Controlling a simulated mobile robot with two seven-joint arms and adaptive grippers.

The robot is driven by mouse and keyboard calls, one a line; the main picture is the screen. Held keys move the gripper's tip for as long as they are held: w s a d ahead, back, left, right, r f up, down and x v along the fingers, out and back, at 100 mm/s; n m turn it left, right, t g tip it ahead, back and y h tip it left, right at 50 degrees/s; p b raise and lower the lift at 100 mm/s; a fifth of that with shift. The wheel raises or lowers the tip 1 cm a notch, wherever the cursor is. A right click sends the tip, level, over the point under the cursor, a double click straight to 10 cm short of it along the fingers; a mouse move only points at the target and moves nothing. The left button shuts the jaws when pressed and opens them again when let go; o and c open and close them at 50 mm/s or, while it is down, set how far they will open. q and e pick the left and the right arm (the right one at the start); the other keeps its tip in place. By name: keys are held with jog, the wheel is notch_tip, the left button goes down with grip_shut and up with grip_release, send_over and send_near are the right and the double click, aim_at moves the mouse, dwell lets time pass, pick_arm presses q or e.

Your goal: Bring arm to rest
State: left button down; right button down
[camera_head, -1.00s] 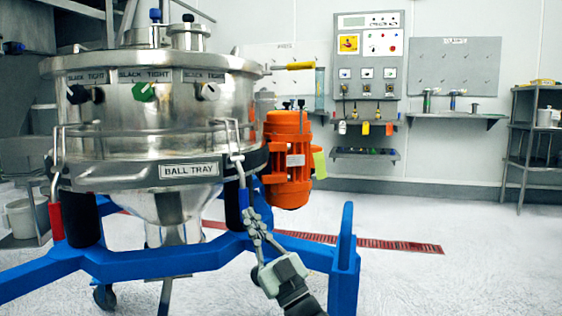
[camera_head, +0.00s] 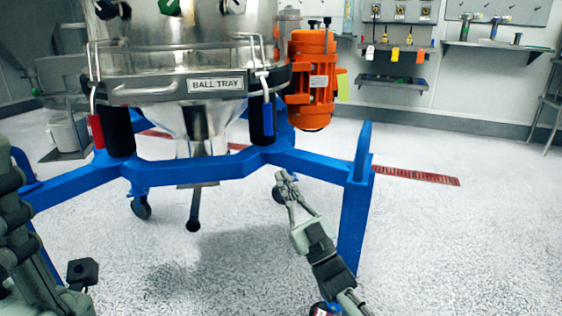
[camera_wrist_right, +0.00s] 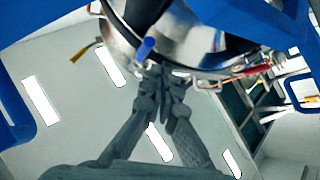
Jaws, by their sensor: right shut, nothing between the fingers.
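My right gripper (camera_head: 284,178) is shut and empty in the head view, pointing up and away from me. It is over the floor in front of the sifter's blue frame (camera_head: 205,172), left of the frame's right post. In the right wrist view my gripper's fingertips (camera_wrist_right: 165,75) are together with nothing between them. The blue latch handle (camera_head: 267,117) hangs at the right of the ball tray (camera_head: 165,90), above and apart from the gripper. The blue handle also shows in the wrist view (camera_wrist_right: 146,47). Part of my left arm shows at the left edge; its gripper is not visible.
A red latch handle (camera_head: 96,131) hangs at the tray's left. An orange motor (camera_head: 311,80) is on the sifter's right side. The blue frame's right post (camera_head: 357,215) stands close beside my right arm. The floor at the right is clear.

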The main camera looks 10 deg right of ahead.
jog(key=shift+s+f, duration=0.15)
jog(key=shift+f, duration=0.25)
